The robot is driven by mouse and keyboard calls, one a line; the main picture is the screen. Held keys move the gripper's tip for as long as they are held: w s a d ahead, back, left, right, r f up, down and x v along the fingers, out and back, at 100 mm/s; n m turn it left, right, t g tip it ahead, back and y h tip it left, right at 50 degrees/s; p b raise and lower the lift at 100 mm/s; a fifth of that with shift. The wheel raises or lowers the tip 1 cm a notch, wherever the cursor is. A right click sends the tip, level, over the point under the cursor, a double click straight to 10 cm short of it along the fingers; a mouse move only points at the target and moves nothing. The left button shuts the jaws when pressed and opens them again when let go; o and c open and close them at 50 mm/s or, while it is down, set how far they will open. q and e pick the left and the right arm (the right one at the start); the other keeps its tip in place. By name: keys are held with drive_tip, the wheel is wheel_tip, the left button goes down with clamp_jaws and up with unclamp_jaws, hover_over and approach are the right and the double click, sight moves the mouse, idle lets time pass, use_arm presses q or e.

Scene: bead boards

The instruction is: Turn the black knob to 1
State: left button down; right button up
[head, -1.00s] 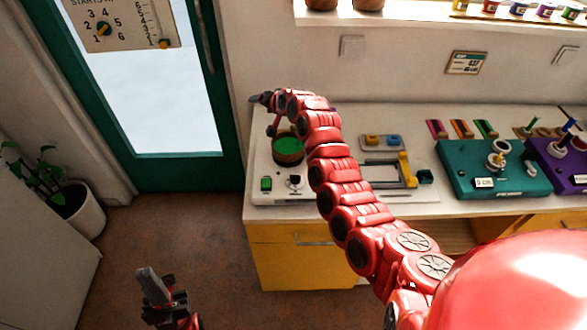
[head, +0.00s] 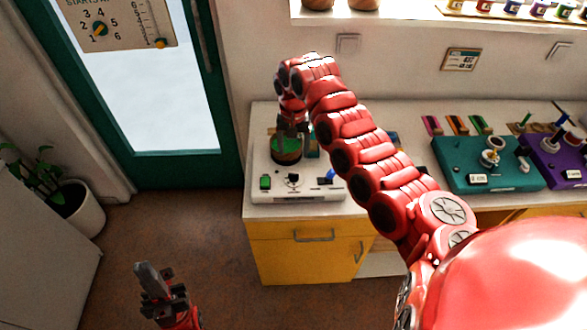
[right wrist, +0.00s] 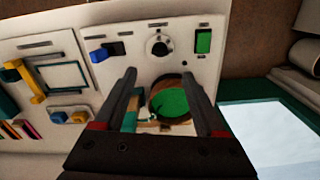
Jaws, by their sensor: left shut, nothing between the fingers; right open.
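The black knob (head: 293,179) sits on a white dial at the front of the white board (head: 323,193). The right wrist view shows this knob (right wrist: 160,46) beyond my fingertips, with a pale mark on it; its number labels are too small to read. My right gripper (head: 293,131) points down over the board, behind the knob and above the green-filled round bowl (head: 286,153). In the right wrist view my right gripper (right wrist: 159,75) is open and empty, apart from the knob. My left gripper (head: 147,275) is shut and empty, low over the floor, far from the board.
A green switch (head: 265,182) is left of the knob and a blue lever (head: 328,177) right of it. A teal board (head: 470,181) and a purple board (head: 553,170) stand further right. My right arm hides part of the counter.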

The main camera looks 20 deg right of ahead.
sight(294, 174)
wheel_tip(294, 174, down, 10)
drive_tip(key=shift+f+p, duration=0.25)
drive_tip(key=shift+p, duration=0.9)
drive_tip(key=shift+c, duration=0.3)
clamp_jaws()
